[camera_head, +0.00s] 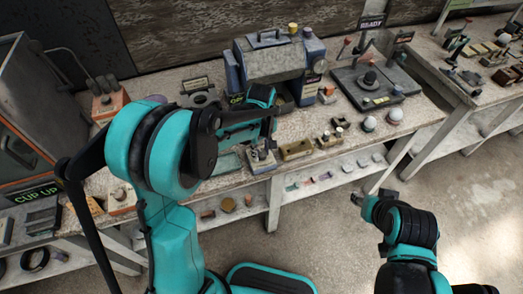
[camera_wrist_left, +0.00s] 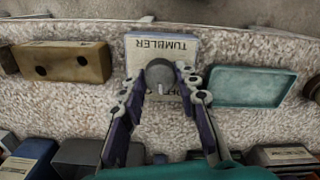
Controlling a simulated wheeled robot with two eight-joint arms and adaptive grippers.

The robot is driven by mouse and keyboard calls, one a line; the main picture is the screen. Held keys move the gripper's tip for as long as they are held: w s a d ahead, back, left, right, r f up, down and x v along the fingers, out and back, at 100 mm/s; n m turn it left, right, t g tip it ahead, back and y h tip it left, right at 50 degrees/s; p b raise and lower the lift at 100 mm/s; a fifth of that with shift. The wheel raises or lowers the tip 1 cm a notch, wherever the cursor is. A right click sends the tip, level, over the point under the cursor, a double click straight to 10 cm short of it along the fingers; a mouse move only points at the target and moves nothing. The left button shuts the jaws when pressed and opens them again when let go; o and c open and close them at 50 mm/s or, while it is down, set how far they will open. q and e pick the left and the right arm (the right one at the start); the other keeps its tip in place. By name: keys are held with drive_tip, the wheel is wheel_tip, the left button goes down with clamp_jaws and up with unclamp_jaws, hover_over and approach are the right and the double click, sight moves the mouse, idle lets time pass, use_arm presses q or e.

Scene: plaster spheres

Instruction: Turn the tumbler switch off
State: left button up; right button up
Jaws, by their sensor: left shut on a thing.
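The tumbler switch (camera_wrist_left: 141,48) is a pale plate marked TUMBLER, upside down in the left wrist view, with a grey round knob at its middle. In the head view the switch (camera_head: 262,165) sits at the bench's front edge. My left gripper (camera_wrist_left: 161,82) comes down over it, a finger on each side of the knob, shut on the switch's moving part. The gripper (camera_head: 264,146) also shows in the head view. The lettering beside the knob is partly hidden, so I cannot read the lever's position. My right gripper (camera_head: 357,199) is off the bench, in front of it.
A brown block with two holes (camera_wrist_left: 62,64) and a teal tray (camera_wrist_left: 252,86) flank the switch closely. A large grey machine (camera_head: 270,62) stands behind it. The floor before the bench is clear on the right.

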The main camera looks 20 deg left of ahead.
sight(261, 153)
use_arm(q)
drive_tip(key=n, duration=0.5)
drive_tip(key=shift+n, duration=0.3)
idle(0.4)
drive_tip(key=o, duration=1.2)
drive_tip(key=shift+c, duration=0.2)
drive_tip(key=shift+r, duration=0.1)
wheel_tip(261, 153, up, 12)
